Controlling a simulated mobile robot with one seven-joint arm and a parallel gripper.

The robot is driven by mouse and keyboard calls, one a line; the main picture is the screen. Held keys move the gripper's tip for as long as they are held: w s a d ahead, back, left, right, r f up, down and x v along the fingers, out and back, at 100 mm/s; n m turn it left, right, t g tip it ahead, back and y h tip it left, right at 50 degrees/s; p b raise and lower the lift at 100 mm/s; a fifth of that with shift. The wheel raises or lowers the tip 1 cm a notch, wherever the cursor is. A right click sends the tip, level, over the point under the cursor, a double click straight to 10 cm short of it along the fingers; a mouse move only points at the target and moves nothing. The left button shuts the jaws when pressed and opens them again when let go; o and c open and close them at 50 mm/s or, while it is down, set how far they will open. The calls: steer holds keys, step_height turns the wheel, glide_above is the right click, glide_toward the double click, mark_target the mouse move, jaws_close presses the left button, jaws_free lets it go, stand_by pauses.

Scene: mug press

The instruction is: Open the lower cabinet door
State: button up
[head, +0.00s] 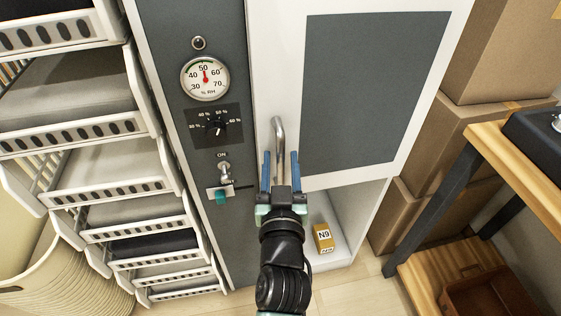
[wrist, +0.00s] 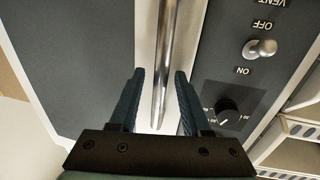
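The cabinet door (head: 375,90) is a dark grey panel in a white frame, and it looks shut. Its metal bar handle (head: 278,130) runs along the left edge. My gripper (head: 280,156) is open, with one blue finger on each side of the handle. In the wrist view, the handle (wrist: 163,55) runs between the spread fingertips (wrist: 158,75), with a gap on both sides. I cannot tell whether either finger touches it. My gripper hides the handle's lower end in the head view.
A grey control panel (head: 185,60) with a humidity gauge, dial and switch stands left of the door. An open space below the door holds a small N9 box (head: 323,238).

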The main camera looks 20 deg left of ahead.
jaws_close()
stand_by(1.2)
